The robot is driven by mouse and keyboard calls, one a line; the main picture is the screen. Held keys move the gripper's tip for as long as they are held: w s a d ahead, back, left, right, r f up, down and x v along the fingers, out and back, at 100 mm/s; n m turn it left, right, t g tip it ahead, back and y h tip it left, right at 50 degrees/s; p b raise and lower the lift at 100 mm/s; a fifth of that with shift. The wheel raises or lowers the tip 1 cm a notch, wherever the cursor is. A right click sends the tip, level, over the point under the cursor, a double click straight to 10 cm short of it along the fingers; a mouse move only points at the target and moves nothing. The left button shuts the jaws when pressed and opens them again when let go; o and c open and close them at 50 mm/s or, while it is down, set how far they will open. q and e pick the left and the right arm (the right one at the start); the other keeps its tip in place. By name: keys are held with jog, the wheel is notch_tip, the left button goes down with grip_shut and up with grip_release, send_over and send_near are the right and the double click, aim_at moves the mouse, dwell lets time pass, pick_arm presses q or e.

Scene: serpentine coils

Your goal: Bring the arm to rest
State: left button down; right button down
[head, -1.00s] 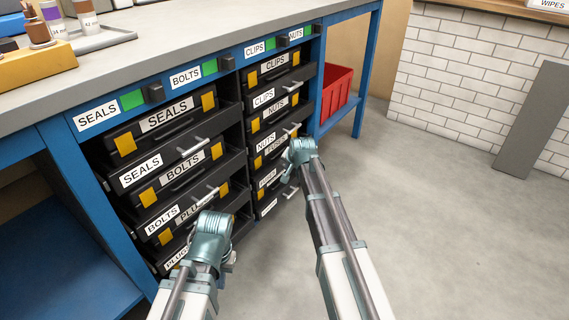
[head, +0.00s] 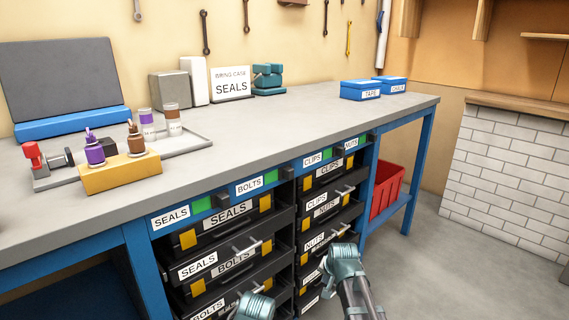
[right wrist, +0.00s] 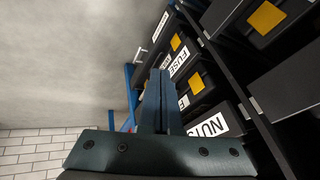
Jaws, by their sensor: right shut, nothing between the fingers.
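My right arm reaches in from the bottom of the head view, its teal wrist beside the right drawer column. The right gripper (head: 338,266) is seen from behind there. In the right wrist view its two fingers (right wrist: 161,98) lie together, shut, with nothing between them. They point along the drawer fronts, and I cannot tell their exact gap to the drawers. The left gripper (head: 254,306) is at the bottom edge of the head view, in front of the left drawer column. Only the teal back of its wrist shows; its fingers are hidden.
A blue-framed bench (head: 290,142) holds black cases in two columns, including a SEALS case (head: 228,214) and a CLIPS case (head: 330,170). Their handles stick out towards my arms. A red bin (head: 386,190) sits at right. The floor (head: 450,270) at right is clear.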

jog(key=s+a+r+n+g+h+p, duration=0.1)
jog(key=s+a+n+g+p, duration=0.2)
jog(key=s, duration=0.6)
jog(key=s+a+r+n+g+p, duration=0.15)
jog(key=s+a+n, duration=0.25)
jog(key=s, duration=0.5)
jog(key=s+a+r+n+g+h+p, duration=0.1)
jog(key=s+a+r+n+g, duration=0.2)
jog(key=s, duration=0.6)
notch_tip(320, 180, up, 36)
jog(key=t+p, duration=0.1)
jog(key=p, duration=3.6)
jog(key=shift+w+a+f, duration=0.15)
jog(key=shift+w+a, duration=0.15)
jog(key=shift+w, duration=0.15)
